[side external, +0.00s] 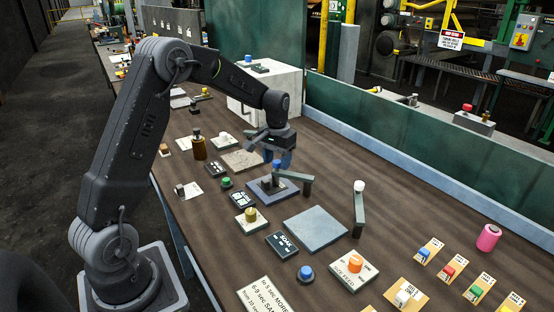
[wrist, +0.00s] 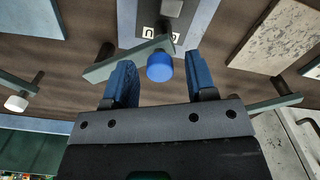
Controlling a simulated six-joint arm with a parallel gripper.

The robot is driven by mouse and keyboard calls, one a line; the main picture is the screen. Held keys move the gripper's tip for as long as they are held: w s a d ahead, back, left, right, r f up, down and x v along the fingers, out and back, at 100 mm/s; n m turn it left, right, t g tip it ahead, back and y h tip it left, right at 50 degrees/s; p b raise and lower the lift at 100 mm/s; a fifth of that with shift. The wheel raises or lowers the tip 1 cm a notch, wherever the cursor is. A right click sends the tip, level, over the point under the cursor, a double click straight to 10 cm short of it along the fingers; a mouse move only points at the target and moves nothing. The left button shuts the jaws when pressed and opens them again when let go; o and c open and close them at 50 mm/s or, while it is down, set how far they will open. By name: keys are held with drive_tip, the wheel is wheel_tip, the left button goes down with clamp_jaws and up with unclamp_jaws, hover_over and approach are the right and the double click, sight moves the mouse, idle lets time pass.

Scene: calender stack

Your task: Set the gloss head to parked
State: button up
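A grey-green swing arm with a blue knob (side external: 276,165) stands at a blue-grey base plate (side external: 263,193) in mid-bench. In the wrist view the blue knob (wrist: 160,68) shows between my fingertips, with its arm (wrist: 118,65) reaching left. Small white tags with dark marks (wrist: 148,32) and a grey block (wrist: 172,8) sit on the plate. My gripper (side external: 279,160) points down over the knob, its blue fingers open, with gaps on both sides of the knob. I cannot tell whether the fingers are level with it. No readable label names the gloss head.
A white-knobbed swing arm (side external: 359,205) stands to the right, beside a bare grey plate (side external: 315,228). A dark SOAK panel (side external: 283,245), yellow knob (side external: 250,215) and orange knob (side external: 355,263) lie nearer. A white box (side external: 270,90) stands behind. Bench space at right is partly clear.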

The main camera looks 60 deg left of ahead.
clamp_jaws()
drive_tip(key=shift+w, duration=0.1)
idle(0.4)
drive_tip(key=shift+w+a+m, duration=0.3)
drive_tip(key=shift+w+m, duration=0.2)
drive_tip(key=shift+m, duration=0.25)
drive_tip(key=shift+w+a+m, duration=0.3)
drive_tip(key=shift+w+m, duration=0.2)
drive_tip(key=shift+m, duration=0.25)
drive_tip(key=w+d+m, duration=0.2)
drive_tip(key=w+m, duration=0.8)
drive_tip(key=m, duration=0.3)
drive_tip(key=shift+r, duration=0.1)
drive_tip(key=shift+o, duration=0.3)
unclamp_jaws()
